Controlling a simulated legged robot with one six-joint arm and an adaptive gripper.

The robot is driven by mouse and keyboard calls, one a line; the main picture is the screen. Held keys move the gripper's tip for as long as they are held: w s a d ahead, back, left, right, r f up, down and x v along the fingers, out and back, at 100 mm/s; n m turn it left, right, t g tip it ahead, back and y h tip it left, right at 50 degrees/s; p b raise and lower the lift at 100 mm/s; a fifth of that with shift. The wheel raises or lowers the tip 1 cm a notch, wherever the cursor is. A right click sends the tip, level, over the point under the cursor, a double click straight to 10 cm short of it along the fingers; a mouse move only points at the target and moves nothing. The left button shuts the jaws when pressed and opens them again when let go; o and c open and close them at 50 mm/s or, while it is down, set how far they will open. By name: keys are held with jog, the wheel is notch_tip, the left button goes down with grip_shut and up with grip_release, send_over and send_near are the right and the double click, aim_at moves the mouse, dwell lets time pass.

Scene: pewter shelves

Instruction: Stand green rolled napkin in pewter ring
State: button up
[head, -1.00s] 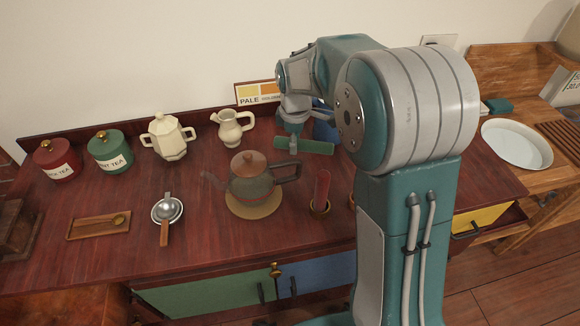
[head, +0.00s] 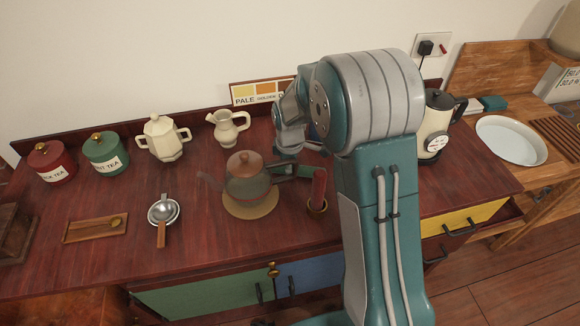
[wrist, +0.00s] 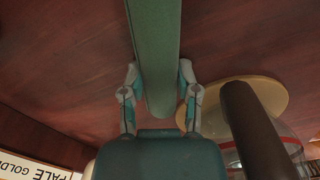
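The green rolled napkin shows in the wrist view (wrist: 154,45) as a long green roll between the two fingers of my gripper (wrist: 160,92), which are closed on its sides. My gripper is partly hidden by my arm there. I cannot make out the pewter ring in either view now; my arm covers the counter right of the red napkin.
A dark teapot (head: 246,187) on a round mat (head: 250,208) stands just left of the held napkin; its handle is close by. A strainer (head: 163,211) and wooden tray (head: 96,228) lie farther left. A cream kettle (head: 435,125) stands right of my arm.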

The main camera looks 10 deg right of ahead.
jog(key=shift+o, duration=0.7)
jog(key=shift+r, duration=0.1)
